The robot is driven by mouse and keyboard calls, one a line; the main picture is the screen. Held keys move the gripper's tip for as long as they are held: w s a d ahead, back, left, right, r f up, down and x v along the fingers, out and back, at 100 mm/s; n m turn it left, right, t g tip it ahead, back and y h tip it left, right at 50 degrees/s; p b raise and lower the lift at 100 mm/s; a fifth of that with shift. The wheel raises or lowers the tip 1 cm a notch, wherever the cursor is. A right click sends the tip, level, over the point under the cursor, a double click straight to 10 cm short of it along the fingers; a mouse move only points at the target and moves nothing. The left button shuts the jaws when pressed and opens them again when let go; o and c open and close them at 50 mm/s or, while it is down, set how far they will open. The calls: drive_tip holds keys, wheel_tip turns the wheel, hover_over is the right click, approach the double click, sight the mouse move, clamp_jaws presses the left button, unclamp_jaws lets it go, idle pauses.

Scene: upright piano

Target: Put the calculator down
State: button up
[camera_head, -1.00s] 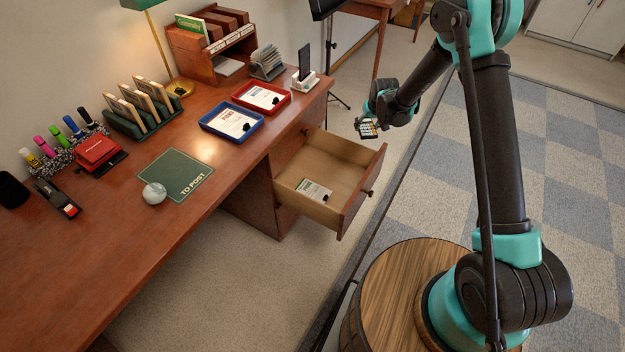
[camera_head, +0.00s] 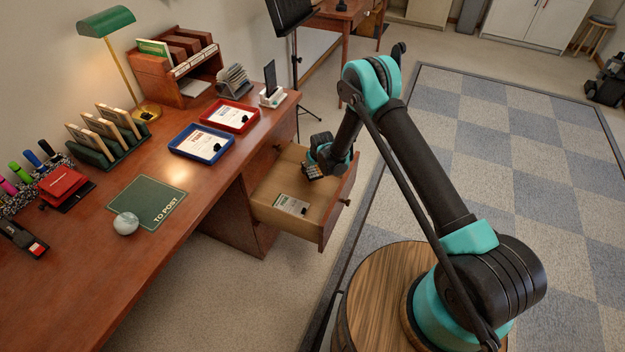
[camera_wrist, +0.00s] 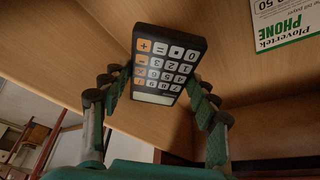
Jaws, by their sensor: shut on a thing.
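The calculator (camera_wrist: 164,64) is dark with white and orange keys and a pale display. In the wrist view it is between the two fingers of my gripper (camera_wrist: 155,98), which is shut on it. In the head view my gripper (camera_head: 318,168) is over the far right part of the open drawer (camera_head: 328,219), and the calculator (camera_head: 311,171) shows only as a small keyed patch below it. I cannot tell whether the calculator touches the drawer floor.
A phone bill paper (camera_head: 291,205) lies in the drawer, left of my gripper; it also shows in the wrist view (camera_wrist: 285,22). On the desk stand a blue tray (camera_head: 202,143), a red tray (camera_head: 230,116) and a green mat (camera_head: 147,203).

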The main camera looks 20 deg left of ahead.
sight(313, 183)
drive_tip(key=shift+f, duration=3.45)
drive_tip(key=shift+f, duration=0.1)
drive_tip(key=o, duration=1.2)
